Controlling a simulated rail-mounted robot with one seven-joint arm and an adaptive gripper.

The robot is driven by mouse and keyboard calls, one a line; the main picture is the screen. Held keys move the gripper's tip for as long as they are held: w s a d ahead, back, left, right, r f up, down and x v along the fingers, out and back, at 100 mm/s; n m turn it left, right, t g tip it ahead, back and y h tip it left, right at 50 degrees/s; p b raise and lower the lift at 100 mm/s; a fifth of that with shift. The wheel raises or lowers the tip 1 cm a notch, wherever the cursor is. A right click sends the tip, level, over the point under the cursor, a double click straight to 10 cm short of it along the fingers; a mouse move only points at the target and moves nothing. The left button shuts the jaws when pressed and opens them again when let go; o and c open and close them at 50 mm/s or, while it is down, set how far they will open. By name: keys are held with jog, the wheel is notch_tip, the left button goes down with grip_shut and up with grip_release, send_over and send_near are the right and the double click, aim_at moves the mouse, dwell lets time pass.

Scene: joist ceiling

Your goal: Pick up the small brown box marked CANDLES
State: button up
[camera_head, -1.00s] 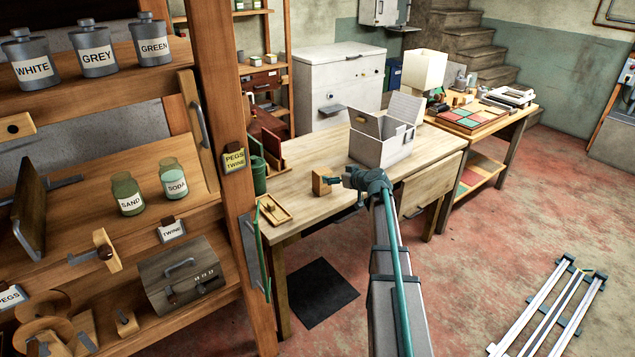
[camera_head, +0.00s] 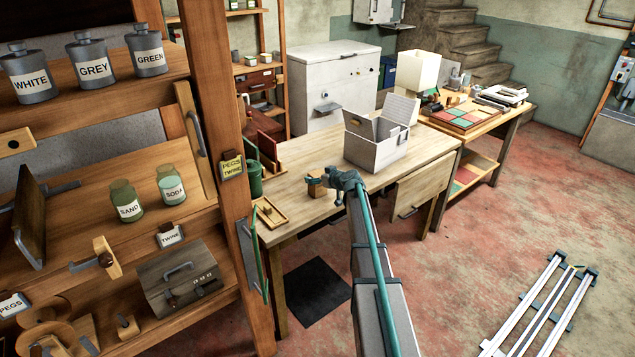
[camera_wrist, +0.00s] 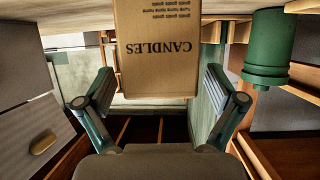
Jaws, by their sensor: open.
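The small brown CANDLES box (camera_head: 316,188) stands on the wooden table (camera_head: 295,217), near its left part, partly hidden behind my gripper (camera_head: 335,180) in the head view. In the wrist view the box (camera_wrist: 157,50) fills the top centre, its printed face toward me and the lettering upside down. My gripper (camera_wrist: 160,80) is open, one finger on each side of the box's lower part in that picture. I cannot tell whether a finger touches it.
A white open carton (camera_head: 380,150) stands right of the box. A small wooden tray (camera_head: 268,212) lies left of it. A green container (camera_head: 254,178) stands at the table's left end; it shows at the wrist view's right (camera_wrist: 267,50). The table front is clear.

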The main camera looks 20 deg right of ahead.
jog(key=shift+w+a+f, duration=0.1)
jog(key=shift+w+f, duration=0.05)
jog(key=shift+w, duration=0.2)
jog(key=c, duration=1.4)
